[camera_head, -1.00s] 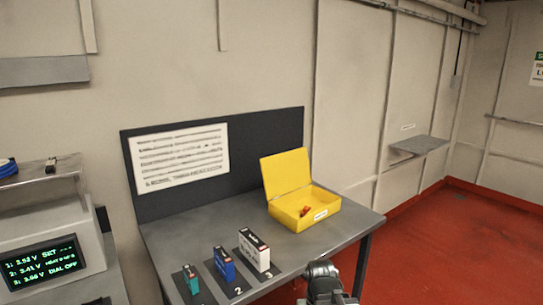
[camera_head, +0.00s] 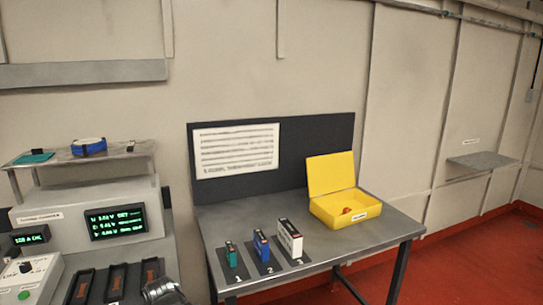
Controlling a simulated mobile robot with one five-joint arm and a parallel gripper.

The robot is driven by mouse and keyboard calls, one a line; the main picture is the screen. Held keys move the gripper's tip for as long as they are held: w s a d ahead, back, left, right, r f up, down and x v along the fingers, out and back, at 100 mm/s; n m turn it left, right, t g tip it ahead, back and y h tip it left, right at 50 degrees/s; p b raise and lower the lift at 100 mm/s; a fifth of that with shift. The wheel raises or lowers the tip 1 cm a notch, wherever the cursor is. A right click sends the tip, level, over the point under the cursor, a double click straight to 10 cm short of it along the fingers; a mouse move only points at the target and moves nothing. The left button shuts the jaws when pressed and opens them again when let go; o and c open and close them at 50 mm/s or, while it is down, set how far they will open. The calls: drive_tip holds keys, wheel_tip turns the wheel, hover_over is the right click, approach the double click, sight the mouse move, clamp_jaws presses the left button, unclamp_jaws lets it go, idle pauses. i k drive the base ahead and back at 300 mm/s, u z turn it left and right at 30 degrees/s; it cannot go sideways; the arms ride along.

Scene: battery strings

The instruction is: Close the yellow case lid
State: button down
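The yellow case (camera_head: 345,212) stands on the right part of the grey table. Its lid (camera_head: 331,173) is open and stands up at the back, tilted slightly backward. A small red object (camera_head: 347,211) lies inside the case, and a white label is on the front wall. The dark end of my arm with my gripper (camera_head: 164,291) shows only in part at the bottom edge, left of the table and well apart from the case. Its fingers cannot be made out.
A green, a blue and a white battery (camera_head: 290,238) stand at the front of the table (camera_head: 374,240) on numbered dark strips. A console with green displays (camera_head: 117,222) and a shelf stand at left. Red floor (camera_head: 460,262) is open at right.

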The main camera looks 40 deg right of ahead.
sight(327, 174)
drive_tip(key=u, duration=1)
drive_tip(key=k, duration=0.95)
drive_tip(key=z, duration=1.35)
drive_tip(key=i, duration=0.25)
drive_tip(key=z, duration=0.1)
